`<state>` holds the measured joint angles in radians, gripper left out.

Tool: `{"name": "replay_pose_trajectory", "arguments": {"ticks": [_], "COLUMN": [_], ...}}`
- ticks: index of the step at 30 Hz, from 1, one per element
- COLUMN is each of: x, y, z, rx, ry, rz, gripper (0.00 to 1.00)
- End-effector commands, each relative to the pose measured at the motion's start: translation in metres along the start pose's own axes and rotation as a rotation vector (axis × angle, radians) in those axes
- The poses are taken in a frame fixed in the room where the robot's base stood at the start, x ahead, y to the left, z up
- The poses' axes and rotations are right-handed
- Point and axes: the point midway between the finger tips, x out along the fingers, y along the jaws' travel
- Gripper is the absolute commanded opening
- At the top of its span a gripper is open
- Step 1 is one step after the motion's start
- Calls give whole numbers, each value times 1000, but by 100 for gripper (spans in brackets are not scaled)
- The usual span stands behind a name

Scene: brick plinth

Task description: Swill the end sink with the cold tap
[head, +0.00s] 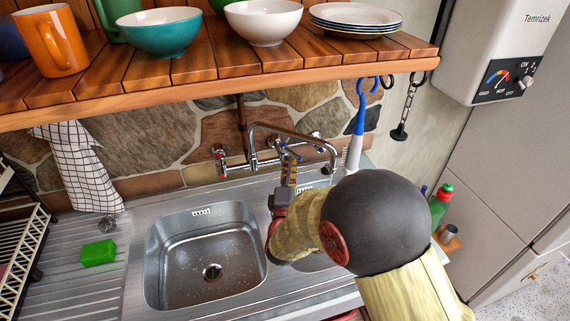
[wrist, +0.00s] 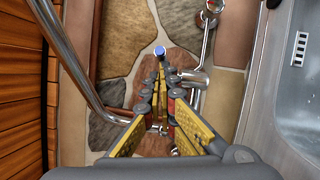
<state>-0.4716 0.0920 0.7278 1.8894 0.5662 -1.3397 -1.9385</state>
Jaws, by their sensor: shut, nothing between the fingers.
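The steel mixer tap has a curved spout (head: 300,135) swung to the right, its tip above the right-hand basin (head: 312,187). That basin is mostly hidden behind my arm. The left basin (head: 208,258) is open to view with drops in it. The tap with a red mark (head: 218,155) is at the left end of the mixer. In the wrist view a blue-capped tap (wrist: 160,50) shows just beyond my fingertips. My gripper (head: 287,155) is shut and empty at the mixer, and it also shows in the wrist view (wrist: 161,66). Contact with the blue cap is unclear.
A wooden shelf (head: 200,95) with bowls, plates and a mug overhangs the sinks. A blue-and-white brush (head: 357,130) hangs from a hook at the right. A green sponge (head: 98,253) lies on the left drainer. A green bottle (head: 441,203) stands right of my arm.

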Motion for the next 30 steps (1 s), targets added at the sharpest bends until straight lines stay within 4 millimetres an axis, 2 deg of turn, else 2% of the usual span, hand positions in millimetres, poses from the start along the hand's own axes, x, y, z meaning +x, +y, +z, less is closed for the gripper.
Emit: {"name": "replay_pose_trajectory", "arguments": {"ticks": [1,5,18,30], "x": [2,4,19,29], "y": [0,-3,-9,-11], "z": [7,15,38,47], "rx": [2,14,15,14], "ry": [25,107,101,103], "rz": [4,16,17,16], "gripper": [0,0,0,0]}}
